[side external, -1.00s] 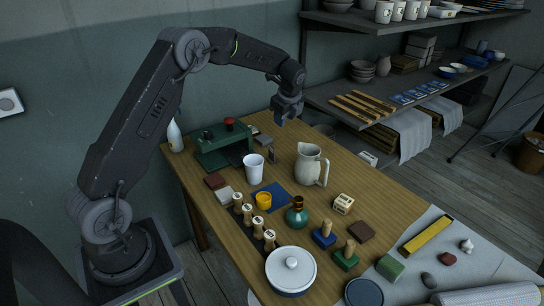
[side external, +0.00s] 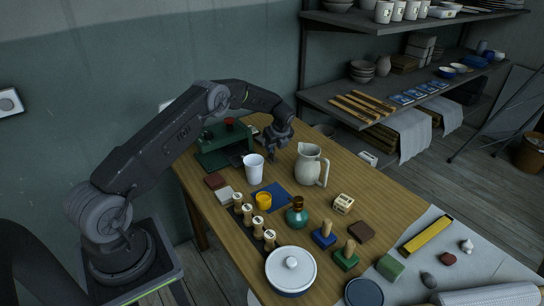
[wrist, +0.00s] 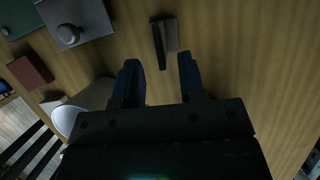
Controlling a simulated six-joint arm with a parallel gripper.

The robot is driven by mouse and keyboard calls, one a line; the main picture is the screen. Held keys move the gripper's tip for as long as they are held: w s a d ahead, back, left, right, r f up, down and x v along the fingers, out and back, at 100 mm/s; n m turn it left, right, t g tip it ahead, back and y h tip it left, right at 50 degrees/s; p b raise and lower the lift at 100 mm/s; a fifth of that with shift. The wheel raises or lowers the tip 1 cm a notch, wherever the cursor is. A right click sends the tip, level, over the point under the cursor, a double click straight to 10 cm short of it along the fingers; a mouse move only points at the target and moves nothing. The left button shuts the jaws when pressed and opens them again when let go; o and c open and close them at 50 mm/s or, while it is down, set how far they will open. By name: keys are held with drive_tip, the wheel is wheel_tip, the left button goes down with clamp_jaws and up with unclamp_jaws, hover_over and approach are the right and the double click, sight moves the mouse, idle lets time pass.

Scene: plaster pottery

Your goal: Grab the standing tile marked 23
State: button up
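The standing tile (wrist: 160,42) shows in the wrist view as a thin dark upright slab with a brownish face beside it. Its number cannot be read. It lies just beyond my fingertips, about midway between them and not touching either. My gripper (wrist: 158,68) is open and empty, its two dark blue fingers pointing at the tile. In the side view my gripper (side external: 271,155) is low over the back of the table, between the green press and the pitcher, and mostly hides the tile.
A white cup (side external: 253,168) stands close to my gripper and also shows beside my left finger in the wrist view (wrist: 68,121). A green press (side external: 222,145) is to the left, a pitcher (side external: 309,165) to the right. Several stamps and jars fill the front.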

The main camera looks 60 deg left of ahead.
sight(270, 157)
drive_tip(key=x, duration=0.5)
drive_tip(key=shift+w+a, duration=0.1)
drive_tip(key=shift+a, duration=0.15)
clamp_jaws()
